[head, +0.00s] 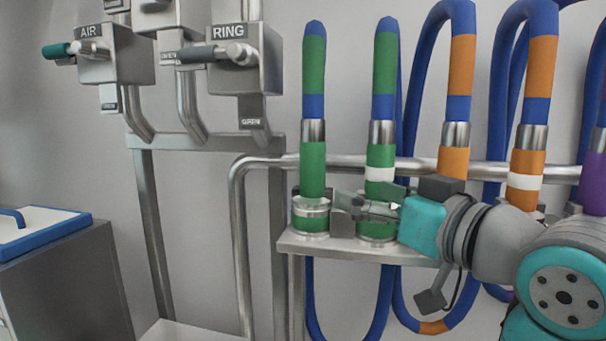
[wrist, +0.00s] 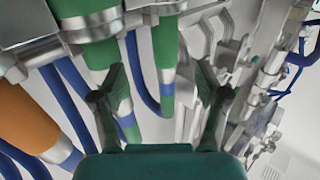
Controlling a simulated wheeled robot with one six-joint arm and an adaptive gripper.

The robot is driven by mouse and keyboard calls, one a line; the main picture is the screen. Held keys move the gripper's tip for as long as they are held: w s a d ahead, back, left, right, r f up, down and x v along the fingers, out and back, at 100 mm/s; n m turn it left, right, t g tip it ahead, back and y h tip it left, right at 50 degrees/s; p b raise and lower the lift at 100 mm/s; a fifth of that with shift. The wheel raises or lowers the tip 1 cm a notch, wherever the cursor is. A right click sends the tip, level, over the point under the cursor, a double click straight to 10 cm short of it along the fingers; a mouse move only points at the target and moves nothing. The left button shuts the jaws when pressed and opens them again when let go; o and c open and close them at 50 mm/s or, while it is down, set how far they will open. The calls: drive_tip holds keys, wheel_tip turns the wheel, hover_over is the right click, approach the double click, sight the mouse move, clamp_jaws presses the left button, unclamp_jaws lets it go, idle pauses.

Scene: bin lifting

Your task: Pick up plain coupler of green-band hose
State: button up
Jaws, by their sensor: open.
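The plain green coupler (head: 313,168) stands upright at the left end of the steel shelf, its lower end in a clear-ringed socket (head: 311,216). Above it are a metal collar, blue hose and a green band (head: 314,65). In the wrist view, which looks upside down, the plain coupler (wrist: 165,45) shows beyond and between the fingers. My gripper (head: 357,207) is open and empty, in front of the neighbouring green coupler's socket and right of the plain coupler. It also shows in the wrist view (wrist: 158,80), with both fingers apart.
The white-banded green coupler (head: 380,160) stands close to the right of the plain one. Orange couplers (head: 526,165) stand farther right, partly behind my arm. A steel pipe (head: 262,162) runs behind the hoses. AIR and RING valves (head: 235,60) are at upper left. The shelf (head: 330,246) lies below.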

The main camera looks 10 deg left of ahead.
sight(320, 169)
drive_tip(key=x, duration=0.4)
drive_tip(key=r+x, duration=0.1)
drive_tip(key=x, duration=0.8)
drive_tip(key=shift+s+a+r, duration=0.3)
clamp_jaws()
